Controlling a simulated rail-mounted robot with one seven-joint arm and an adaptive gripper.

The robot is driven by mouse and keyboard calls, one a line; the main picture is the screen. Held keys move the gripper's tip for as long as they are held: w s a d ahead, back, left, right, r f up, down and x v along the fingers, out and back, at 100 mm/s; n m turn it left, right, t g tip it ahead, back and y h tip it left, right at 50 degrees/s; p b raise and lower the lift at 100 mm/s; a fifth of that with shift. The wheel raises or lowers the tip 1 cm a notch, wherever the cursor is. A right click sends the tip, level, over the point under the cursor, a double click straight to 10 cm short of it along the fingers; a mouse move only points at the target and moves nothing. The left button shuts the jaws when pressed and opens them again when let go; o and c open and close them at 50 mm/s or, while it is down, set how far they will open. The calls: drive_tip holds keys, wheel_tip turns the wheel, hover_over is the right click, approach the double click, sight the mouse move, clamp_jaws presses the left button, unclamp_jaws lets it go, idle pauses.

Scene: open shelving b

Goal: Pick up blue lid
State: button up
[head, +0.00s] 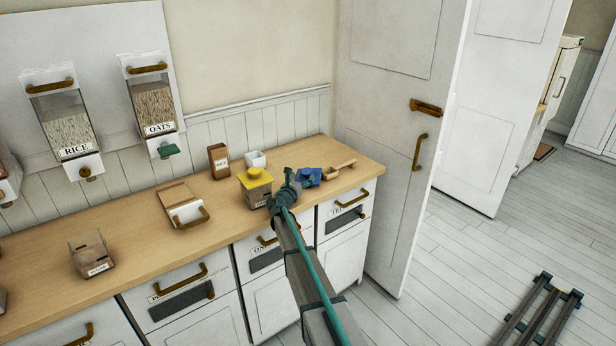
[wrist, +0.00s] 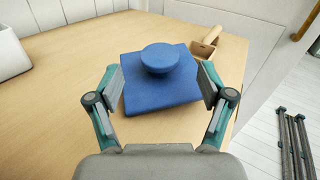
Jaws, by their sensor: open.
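The blue lid (wrist: 150,92) is a square blue plate with a round knob (wrist: 160,57) on top, lying on the wooden counter. In the head view the lid (head: 309,175) shows near the right end of the counter, partly hidden by my arm. My gripper (wrist: 160,88) is open, with one finger on each side of the lid. The right finger overlaps the lid's right edge in the picture. I cannot tell whether either finger touches it.
A wooden scoop (wrist: 207,44) lies just behind the lid, to the right. A white container (wrist: 10,52) stands at the left. A box with a yellow lid (head: 255,178) stands left of my gripper. The counter's right edge (wrist: 238,115) is close by, with floor beyond.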

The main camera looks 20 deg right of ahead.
sight(307, 170)
drive_tip(key=shift+p+x, duration=0.9)
drive_tip(key=shift+x, duration=1.8)
drive_tip(key=shift+a, duration=0.1)
drive_tip(key=shift+c, duration=0.3)
drive_tip(key=c, duration=1.3)
drive_tip(key=shift+c, duration=0.2)
drive_tip(key=shift+r, duration=0.15)
